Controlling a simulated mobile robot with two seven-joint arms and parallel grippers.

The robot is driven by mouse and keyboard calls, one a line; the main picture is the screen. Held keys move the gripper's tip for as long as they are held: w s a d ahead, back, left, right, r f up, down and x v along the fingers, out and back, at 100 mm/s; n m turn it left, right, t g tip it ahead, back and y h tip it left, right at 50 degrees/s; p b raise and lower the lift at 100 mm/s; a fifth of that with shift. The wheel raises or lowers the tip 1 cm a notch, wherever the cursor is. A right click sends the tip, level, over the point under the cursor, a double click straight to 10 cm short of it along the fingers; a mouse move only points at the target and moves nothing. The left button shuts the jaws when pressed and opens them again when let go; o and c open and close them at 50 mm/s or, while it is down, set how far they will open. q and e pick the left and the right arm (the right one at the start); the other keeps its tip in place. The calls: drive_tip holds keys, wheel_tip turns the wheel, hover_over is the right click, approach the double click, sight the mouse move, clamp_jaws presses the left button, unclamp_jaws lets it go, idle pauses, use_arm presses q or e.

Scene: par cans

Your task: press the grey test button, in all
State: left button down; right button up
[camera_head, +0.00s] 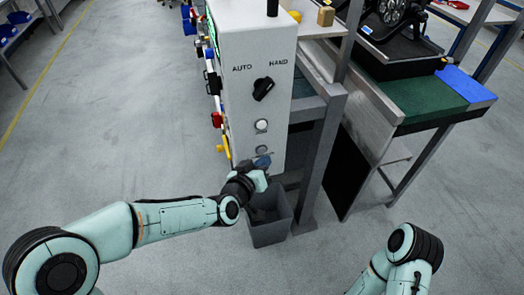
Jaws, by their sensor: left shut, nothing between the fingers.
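The white control box (252,70) stands upright with its face towards me. Low on that face is a pale round button (262,125). Below it is a grey round button (262,150), small in the picture. My left gripper (263,162) is shut and empty, with its tip at the lower edge of the grey button. I cannot tell whether it touches the button or presses it in. My right arm shows at the bottom right, but its gripper is out of view.
A black AUTO/HAND selector knob (263,89) sits above the buttons. Coloured padlocks and tags (216,119) hang on the box's left side. A grey bin (268,228) stands below my left gripper. A green-topped bench (428,103) is at right. Open floor lies left.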

use_arm(q)
drive_tip(key=shift+w, duration=0.1)
idle(0.3)
drive_tip(key=shift+w+a, duration=0.15)
drive_tip(key=shift+w, duration=0.15)
drive_tip(key=shift+w+a+b, duration=0.15)
drive_tip(key=shift+w+b, duration=0.2)
drive_tip(key=shift+w, duration=0.05)
idle(0.6)
idle(0.4)
drive_tip(key=shift+s+d+b, duration=0.25)
drive_tip(key=shift+s+b, duration=0.05)
drive_tip(key=shift+s, duration=0.5)
drive_tip(key=shift+s+d+b, duration=0.15)
drive_tip(key=shift+s+d, duration=0.1)
drive_tip(key=shift+s, duration=0.55)
drive_tip(key=shift+s+d+b, duration=0.1)
drive_tip(key=shift+s+d, duration=0.2)
drive_tip(key=shift+s, duration=0.45)
drive_tip(key=shift+s+d+b, duration=0.15)
drive_tip(key=shift+s+d, duration=0.1)
drive_tip(key=shift+s, duration=0.55)
